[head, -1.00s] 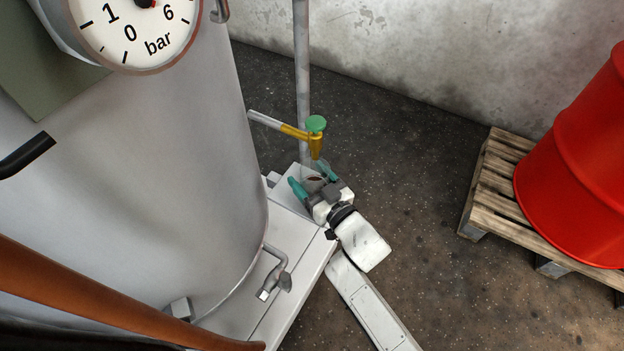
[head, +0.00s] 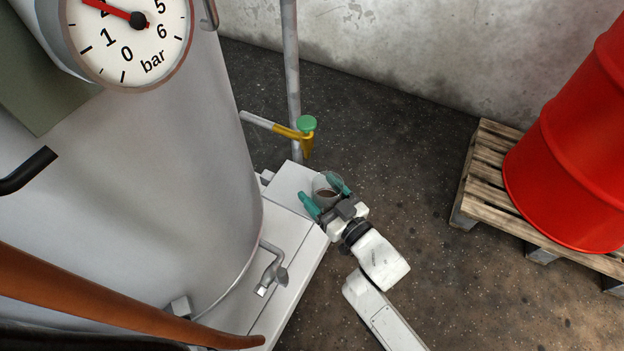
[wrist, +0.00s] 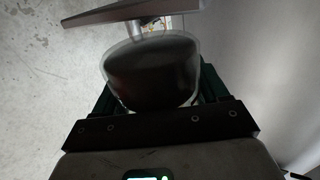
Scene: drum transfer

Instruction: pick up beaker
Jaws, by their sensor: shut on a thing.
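The beaker (head: 325,190) is a clear vessel with dark brown contents. In the head view it sits between the teal fingers of my gripper (head: 325,192), at the outer edge of the pale platform below the tap. My gripper is shut on the beaker. In the wrist view the beaker (wrist: 152,72) fills the middle, its dark contents showing through the clear wall, with the dark green fingers on both sides. Whether its base touches the platform is hidden.
A pressure gauge (head: 128,45) is on the tank. A red drum (head: 575,160) stands on a wooden pallet (head: 480,180) at right. The floor between is clear.

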